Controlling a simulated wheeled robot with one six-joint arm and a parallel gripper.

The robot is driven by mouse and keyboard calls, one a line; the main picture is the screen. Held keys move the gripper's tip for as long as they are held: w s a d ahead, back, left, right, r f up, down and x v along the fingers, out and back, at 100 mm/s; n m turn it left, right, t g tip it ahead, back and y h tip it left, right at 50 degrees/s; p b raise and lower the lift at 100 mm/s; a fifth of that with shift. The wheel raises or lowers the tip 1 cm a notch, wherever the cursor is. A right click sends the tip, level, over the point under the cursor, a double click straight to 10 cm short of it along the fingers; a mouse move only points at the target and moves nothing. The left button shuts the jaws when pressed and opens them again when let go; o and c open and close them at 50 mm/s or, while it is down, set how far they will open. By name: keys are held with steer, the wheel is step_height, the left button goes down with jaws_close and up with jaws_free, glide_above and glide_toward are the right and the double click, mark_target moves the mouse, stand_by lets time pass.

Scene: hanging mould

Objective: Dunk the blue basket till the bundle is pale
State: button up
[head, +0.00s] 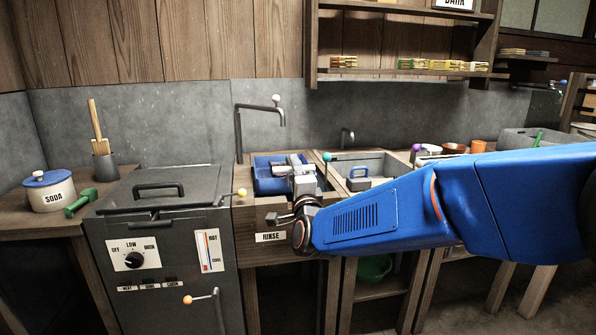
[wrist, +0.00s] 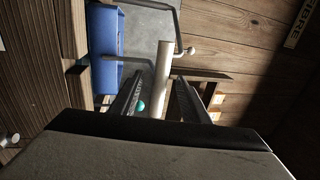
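The blue basket (head: 264,165) is at the rinse basin, partly hidden behind my gripper. It also shows as a blue wall at the upper left of the wrist view (wrist: 106,45). My gripper (head: 293,168) is over the right part of the basin, beside the basket. In the wrist view a pale round bar (wrist: 163,75) stands between my two fingers (wrist: 160,82), with narrow gaps on both sides; the fingers look open. I cannot tell for sure whether the bar belongs to the basket. The bundle and its colour are not visible.
A grey tap (head: 239,125) rises behind the rinse basin. A lidded dark vat (head: 155,200) with a dial stands left. The SODA pot (head: 50,190) and a green scoop (head: 80,203) are far left.

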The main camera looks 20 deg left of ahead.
steer(key=c, duration=0.8)
steer(key=shift+f, duration=7.55)
steer(key=shift+o, duration=1)
steer(key=shift+s+f, duration=0.1)
steer(key=shift+f, duration=0.15)
steer(key=shift+o, duration=0.2)
steer(key=shift+f, duration=0.1)
steer(key=shift+r, duration=7.95)
steer(key=shift+c, duration=1.1)
